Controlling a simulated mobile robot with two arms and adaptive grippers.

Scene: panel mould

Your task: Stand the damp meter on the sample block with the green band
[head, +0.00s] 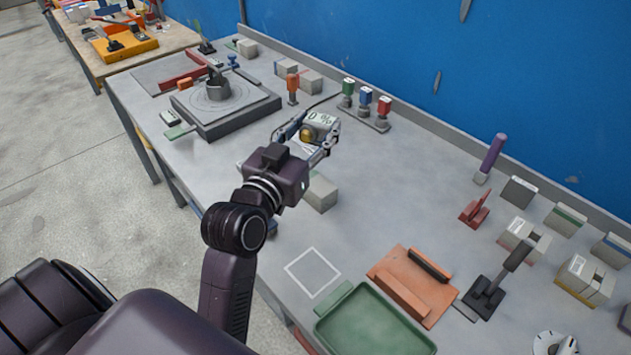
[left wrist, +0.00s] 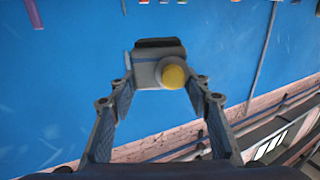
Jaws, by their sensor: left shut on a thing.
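The damp meter (head: 322,121) is a pale box with a display and a yellow knob. My left gripper (head: 313,137) is shut on it, over the middle of the bench. In the left wrist view the meter (left wrist: 157,68) sits between both fingertips (left wrist: 161,84), with its yellow knob towards the camera. A block with what looks like a green band (head: 566,218) stands at the right by the back wall, well away from my gripper. Its neighbours are a dark-faced block (head: 519,191) and a bluish-banded block (head: 612,249). My right gripper is out of view.
A green tray (head: 372,325), an orange fixture (head: 412,285) and a black-handled tool (head: 490,292) occupy the near right. The bench (head: 400,195) between is clear.

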